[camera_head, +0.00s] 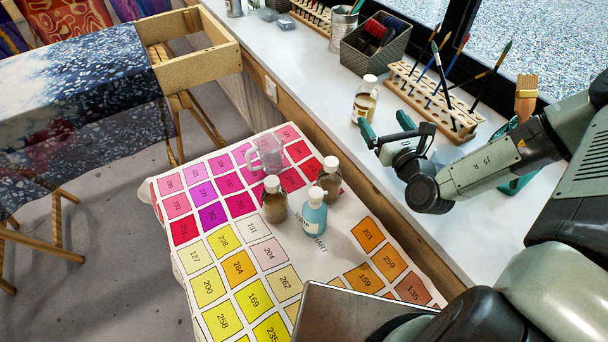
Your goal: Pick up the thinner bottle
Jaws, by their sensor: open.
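Three white-capped bottles stand close together on a small table with a colour-chart cloth (217,293): a brown bottle (274,204) at the left, another brown bottle (329,182) at the back right, and a light blue bottle (314,218) in front. Their widths look similar, so I cannot tell clearly which is thinner. A further bottle with brownish contents and a label (364,106) stands upright on the white counter. My gripper (386,124) is open and empty, with green fingertips. It is above the counter's edge, near that bottle and away from the three on the cloth.
A clear pitcher (268,154) stands behind the three bottles. On the counter (317,71) are a wooden rack with brushes (438,101), a woven basket (374,47) and a metal tin (342,32). A wooden frame with dyed fabric (85,87) is at the left. The cloth's left part is clear.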

